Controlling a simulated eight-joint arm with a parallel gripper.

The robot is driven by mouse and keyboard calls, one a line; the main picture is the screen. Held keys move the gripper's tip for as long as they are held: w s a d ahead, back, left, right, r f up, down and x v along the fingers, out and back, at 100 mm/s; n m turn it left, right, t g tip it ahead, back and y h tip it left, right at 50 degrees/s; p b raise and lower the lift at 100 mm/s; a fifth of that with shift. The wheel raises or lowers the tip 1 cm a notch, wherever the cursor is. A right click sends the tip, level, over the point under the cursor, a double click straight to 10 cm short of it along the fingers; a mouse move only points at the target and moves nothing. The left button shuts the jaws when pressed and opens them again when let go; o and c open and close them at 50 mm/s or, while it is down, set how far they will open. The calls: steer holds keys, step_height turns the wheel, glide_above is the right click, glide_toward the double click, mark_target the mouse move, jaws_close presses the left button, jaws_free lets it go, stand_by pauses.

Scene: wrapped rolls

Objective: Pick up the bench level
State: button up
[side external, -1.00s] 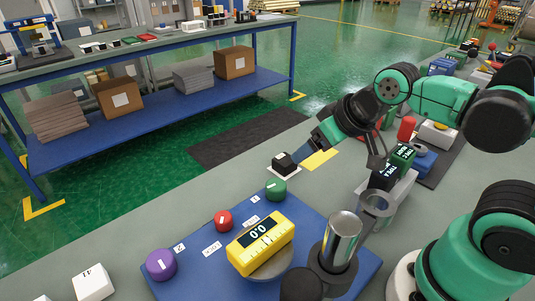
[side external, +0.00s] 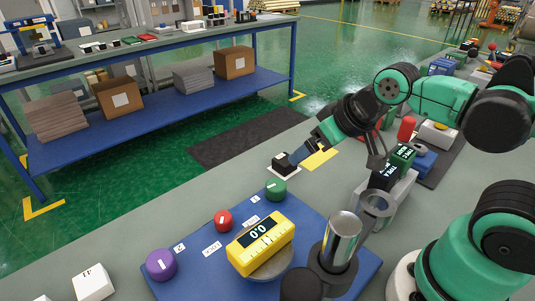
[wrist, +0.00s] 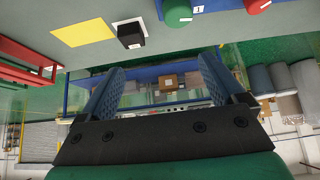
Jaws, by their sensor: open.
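The bench level is most likely the yellow block-shaped device (side external: 260,243) with a dark display reading 0.0. It rests on a round grey plate (side external: 272,268) on a blue board in the side view. It does not show in the wrist view. My gripper (side external: 308,152) is above the bench, up and to the right of the level in the side view and well apart from it. In the wrist view my gripper (wrist: 161,66) has its two blue fingers spread, with nothing between them.
The blue board (side external: 205,275) carries purple (side external: 160,265), red (side external: 223,221) and green (side external: 276,190) knobs. A metal cylinder (side external: 342,238) stands close right of the level. A black block (side external: 283,163) sits near my gripper.

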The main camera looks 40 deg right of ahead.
steer(key=n+g+y, duration=0.4)
steer(key=n+g, duration=0.3)
steer(key=n, duration=1)
glide_toward(263, 234)
steer(key=x, duration=0.4)
steer(key=shift+w+d+f, duration=0.25)
steer(key=shift+f, duration=0.1)
steer(key=shift+s+a+n, duration=0.15)
steer(key=shift+a+n, duration=0.15)
steer(key=shift+a, duration=0.05)
steer(key=shift+a+f+y, duration=0.15)
steer(key=shift+y, duration=0.15)
steer(key=shift+x, duration=2.6)
steer(key=shift+s+f, duration=0.1)
steer(key=shift+f, duration=0.1)
jaws_close()
